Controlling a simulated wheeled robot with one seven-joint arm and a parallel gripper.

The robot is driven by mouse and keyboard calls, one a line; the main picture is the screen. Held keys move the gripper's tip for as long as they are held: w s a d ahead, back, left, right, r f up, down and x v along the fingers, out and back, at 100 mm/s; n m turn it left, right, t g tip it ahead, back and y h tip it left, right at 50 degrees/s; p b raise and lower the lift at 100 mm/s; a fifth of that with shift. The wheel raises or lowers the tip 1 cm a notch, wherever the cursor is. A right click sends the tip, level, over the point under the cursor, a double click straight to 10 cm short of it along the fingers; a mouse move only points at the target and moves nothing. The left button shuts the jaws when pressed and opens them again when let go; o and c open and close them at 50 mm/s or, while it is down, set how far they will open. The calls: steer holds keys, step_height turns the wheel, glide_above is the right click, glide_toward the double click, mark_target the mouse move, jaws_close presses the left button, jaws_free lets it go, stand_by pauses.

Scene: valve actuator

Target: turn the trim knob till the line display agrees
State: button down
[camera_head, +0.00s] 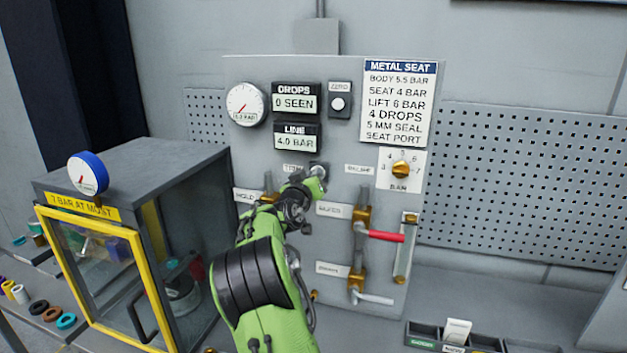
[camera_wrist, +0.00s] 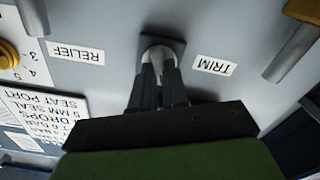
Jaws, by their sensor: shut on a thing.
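The trim knob (camera_wrist: 160,48) is a small grey knob on the grey panel, between the TRIM label (camera_wrist: 213,66) and the RELIEF label (camera_wrist: 76,56). My gripper (camera_wrist: 158,72) is shut on it, with a dark finger on each side, and hides part of it. In the head view my gripper (camera_head: 317,177) reaches the panel just right of the partly covered TRIM label (camera_head: 292,168). The line display (camera_head: 296,142) reads 4.0 BAR. The METAL SEAT card (camera_head: 397,104) lists body 5.5 bar, seat 4 bar and lift 6 bar.
The drops display (camera_head: 294,102) reads 0 SEEN. A round gauge (camera_head: 246,104) is at left and a ZERO button (camera_head: 338,103) at right. The relief dial (camera_head: 401,169) and a red-handled valve (camera_head: 385,236) are right of my arm. A yellow-framed cabinet (camera_head: 100,275) stands at left.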

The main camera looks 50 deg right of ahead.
steer(key=shift+n, duration=0.6)
steer(key=c, duration=1.1)
jaws_free()
steer(key=shift+c, duration=0.2)
steer(key=shift+a, duration=0.1)
steer(key=b+v, duration=0.5)
steer(key=v, duration=1)
steer(key=shift+s+a, duration=0.2)
steer(key=shift+a, duration=0.1)
steer(key=shift+f, duration=0.1)
